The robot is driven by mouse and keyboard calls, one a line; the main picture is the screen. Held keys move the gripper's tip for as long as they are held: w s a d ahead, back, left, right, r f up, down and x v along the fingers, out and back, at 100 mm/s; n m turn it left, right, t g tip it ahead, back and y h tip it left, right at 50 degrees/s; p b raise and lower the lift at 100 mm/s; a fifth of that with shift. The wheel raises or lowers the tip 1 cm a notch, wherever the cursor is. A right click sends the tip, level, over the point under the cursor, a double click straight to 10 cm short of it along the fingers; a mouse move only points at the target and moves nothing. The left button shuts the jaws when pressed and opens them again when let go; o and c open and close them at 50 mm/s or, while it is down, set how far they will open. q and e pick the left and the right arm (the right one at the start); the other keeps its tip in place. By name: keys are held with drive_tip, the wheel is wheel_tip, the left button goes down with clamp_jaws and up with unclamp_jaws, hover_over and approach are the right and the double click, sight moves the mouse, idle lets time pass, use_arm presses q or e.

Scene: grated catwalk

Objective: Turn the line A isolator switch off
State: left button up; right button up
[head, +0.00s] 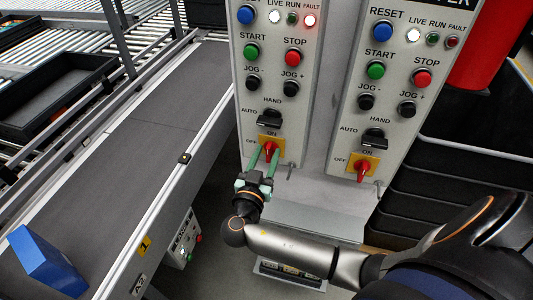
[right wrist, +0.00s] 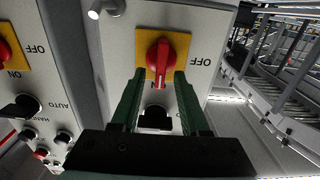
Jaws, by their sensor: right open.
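The left panel's isolator switch (head: 269,148) is a red knob on a yellow plate marked ON and OFF. In the right wrist view the same red knob (right wrist: 162,58) appears upside down, its handle in line with the ON side and OFF to its right. My right gripper (head: 264,154) is open, its green fingers on either side of the knob; contact cannot be told. A second red isolator switch (head: 363,171) is on the right panel, its handle also roughly upright toward ON. No line letter is readable on either panel. My left gripper is not in view.
Above each isolator are a black HAND/AUTO selector (head: 268,117) and several push buttons. The left panel's FAULT lamp (head: 309,20) glows red. Small metal pegs (head: 290,171) stick out near the isolators. A conveyor (head: 130,150) with a blue box (head: 44,262) runs along the left.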

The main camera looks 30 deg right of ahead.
clamp_jaws()
